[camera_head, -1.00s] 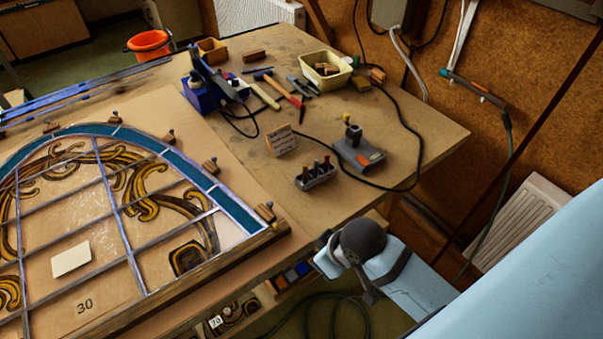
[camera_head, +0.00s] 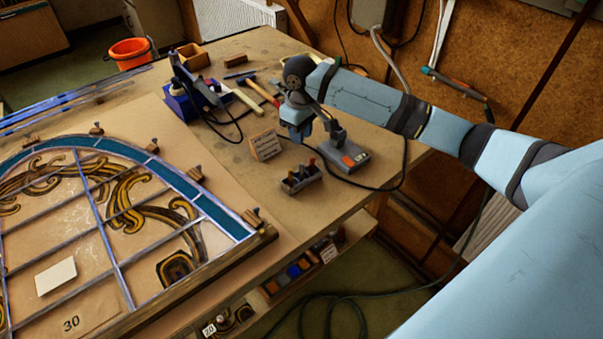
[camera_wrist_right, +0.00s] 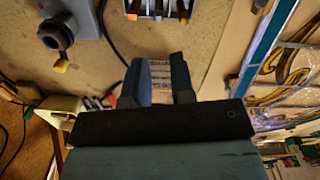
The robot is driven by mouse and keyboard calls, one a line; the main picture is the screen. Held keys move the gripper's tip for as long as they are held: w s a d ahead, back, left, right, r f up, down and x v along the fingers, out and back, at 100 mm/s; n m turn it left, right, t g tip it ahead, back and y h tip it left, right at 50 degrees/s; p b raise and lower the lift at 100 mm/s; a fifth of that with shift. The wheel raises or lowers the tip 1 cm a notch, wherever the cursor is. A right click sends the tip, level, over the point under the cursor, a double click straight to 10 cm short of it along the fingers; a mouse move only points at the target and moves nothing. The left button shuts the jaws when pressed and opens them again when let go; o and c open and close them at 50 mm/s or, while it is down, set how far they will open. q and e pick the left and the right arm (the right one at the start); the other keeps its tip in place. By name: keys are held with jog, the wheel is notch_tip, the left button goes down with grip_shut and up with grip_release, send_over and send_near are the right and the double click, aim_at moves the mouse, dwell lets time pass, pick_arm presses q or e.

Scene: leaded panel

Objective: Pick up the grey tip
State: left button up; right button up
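A small grey tip rack (camera_head: 301,180) stands on the bench, with several small upright tips in it. It also shows at the top edge of the right wrist view (camera_wrist_right: 158,10), where reddish-orange ends are visible. I cannot tell which tip is the grey one. My right gripper (camera_head: 297,132) is above the bench, behind the rack in the head view. In the right wrist view its two fingers (camera_wrist_right: 160,68) are apart with nothing held, and the rack lies beyond their tips. My left gripper is not in view.
A grey soldering unit (camera_head: 347,157) with a cable stands right of the rack. The blue iron stand (camera_head: 182,105) and leaded panel (camera_head: 60,235) lie farther left. The bench's front edge is close to the rack.

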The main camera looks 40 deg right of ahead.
aim_at(302, 164)
notch_tip(302, 164, down, 8)
jog(key=shift+d+f+p, duration=0.1)
jog(key=shift+f+p, duration=0.05)
jog(key=shift+p, duration=0.3)
jog(key=shift+s+f+p, duration=0.1)
jog(key=shift+f+p, duration=0.5)
jog(key=shift+f, duration=2.1)
grip_shut()
